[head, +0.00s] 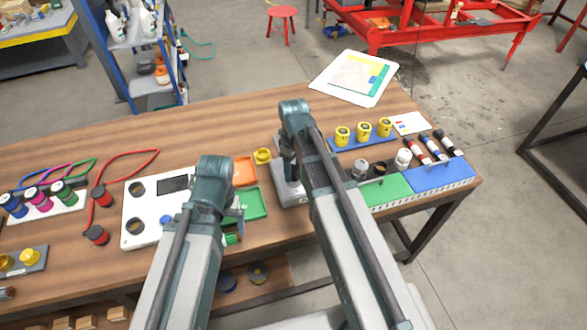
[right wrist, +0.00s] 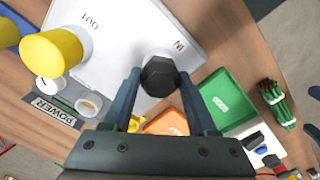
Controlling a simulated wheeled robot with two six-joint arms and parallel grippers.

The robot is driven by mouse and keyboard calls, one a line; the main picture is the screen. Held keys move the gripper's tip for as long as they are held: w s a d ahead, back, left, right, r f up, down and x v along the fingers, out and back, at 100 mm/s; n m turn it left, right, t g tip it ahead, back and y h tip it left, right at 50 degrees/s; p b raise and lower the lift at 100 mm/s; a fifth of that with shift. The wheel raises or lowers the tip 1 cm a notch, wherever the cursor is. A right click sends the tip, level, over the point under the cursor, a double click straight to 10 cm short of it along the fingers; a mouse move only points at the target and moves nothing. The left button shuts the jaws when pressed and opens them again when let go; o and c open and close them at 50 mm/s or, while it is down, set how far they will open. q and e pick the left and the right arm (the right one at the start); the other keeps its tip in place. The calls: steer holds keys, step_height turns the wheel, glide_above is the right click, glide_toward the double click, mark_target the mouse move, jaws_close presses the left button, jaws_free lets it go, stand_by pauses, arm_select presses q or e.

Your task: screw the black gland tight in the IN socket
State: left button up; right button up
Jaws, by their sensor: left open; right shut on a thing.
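The black gland (right wrist: 159,75) has a hexagonal head and stands at the IN socket of the light grey housing (right wrist: 115,65), beside the IN label. My right gripper (right wrist: 160,84) is shut on the gland, one finger on each side. The socket's mouth and the thread are hidden under the head, so how deep the gland sits cannot be told. In the head view my right arm covers the gland and much of the housing (head: 290,193). My left gripper (head: 239,222) is open and empty by the front of the green tray (head: 252,204).
An orange tray (head: 244,170) lies behind the green one. A white panel (head: 150,193) stands left. Yellow cups (head: 363,131) on a blue stand, and bottles and tubes on green and blue mats (head: 440,178), lie right. Bare wood shows along the table's back left.

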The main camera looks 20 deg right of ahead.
steer(key=o, duration=1.4)
steer(key=shift+r, duration=0.15)
step_height(320, 180, up, 14)
steer(key=p, duration=1.3)
steer(key=shift+f+p, duration=0.25)
steer(key=shift+p, duration=0.15)
step_height(320, 180, down, 14)
steer(key=b, duration=1.3)
steer(key=shift+r, duration=0.25)
steer(key=shift+r, duration=0.1)
